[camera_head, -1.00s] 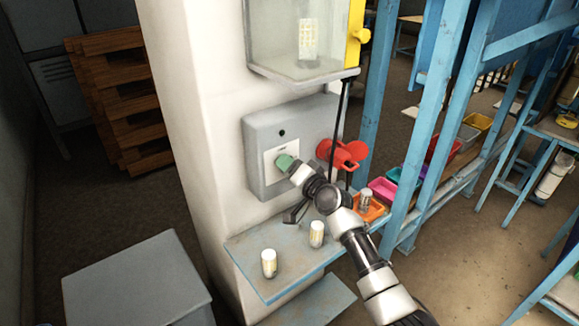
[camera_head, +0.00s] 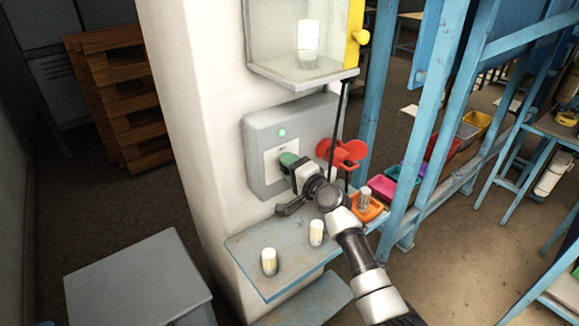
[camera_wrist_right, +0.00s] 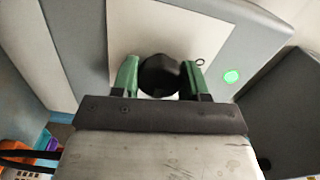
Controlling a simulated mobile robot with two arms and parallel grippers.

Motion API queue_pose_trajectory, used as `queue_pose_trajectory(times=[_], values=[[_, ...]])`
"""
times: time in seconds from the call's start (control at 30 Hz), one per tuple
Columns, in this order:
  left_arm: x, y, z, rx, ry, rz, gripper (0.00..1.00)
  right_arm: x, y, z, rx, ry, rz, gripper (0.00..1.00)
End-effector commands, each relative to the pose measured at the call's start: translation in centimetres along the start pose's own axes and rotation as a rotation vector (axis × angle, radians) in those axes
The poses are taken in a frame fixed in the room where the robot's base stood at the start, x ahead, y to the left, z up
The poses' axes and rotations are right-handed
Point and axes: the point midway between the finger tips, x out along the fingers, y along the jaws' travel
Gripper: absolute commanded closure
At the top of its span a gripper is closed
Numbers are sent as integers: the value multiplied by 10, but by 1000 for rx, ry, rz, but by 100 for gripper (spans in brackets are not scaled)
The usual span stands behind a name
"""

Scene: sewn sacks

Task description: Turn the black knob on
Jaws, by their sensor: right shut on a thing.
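The black knob (camera_wrist_right: 160,76) sits on a white plate (camera_wrist_right: 205,35) and shows between the green fingers of my right gripper (camera_wrist_right: 160,66) in the right wrist view. Both fingers close on its sides. In the head view my right gripper (camera_head: 288,161) reaches the front of a grey box (camera_head: 310,118) on the white pillar and hides the knob. A small round light (camera_head: 282,133) on the box glows green; it also shows in the right wrist view (camera_wrist_right: 231,76). My left gripper is not in view.
A glass-fronted case (camera_head: 275,45) above holds a glowing white lamp (camera_head: 308,36). A red valve handle (camera_head: 343,154) is right of the box. A shelf (camera_head: 250,246) below carries several small jars. Blue posts (camera_head: 428,100) stand to the right.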

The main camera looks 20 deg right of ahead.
Motion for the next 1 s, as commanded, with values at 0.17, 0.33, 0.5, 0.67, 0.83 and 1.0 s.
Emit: queue_pose_trajectory(times=[0.17, 0.33, 0.5, 0.67, 0.83, 1.0], values=[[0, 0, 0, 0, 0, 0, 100, 0, 1, 0, 6, -1, 2, 80], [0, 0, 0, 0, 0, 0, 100, 0, 1, 0, 6, -1, 2, 51], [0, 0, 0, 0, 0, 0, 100, 0, 1, 0, 4, -1, 1, 30], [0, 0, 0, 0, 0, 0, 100, 0, 0, 0, 3, 0, 0, 30], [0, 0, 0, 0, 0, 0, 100, -6, 1, 0, 2, 0, 0, 30], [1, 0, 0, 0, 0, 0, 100, -31, 2, 0, 1, 1, 1, 30]])
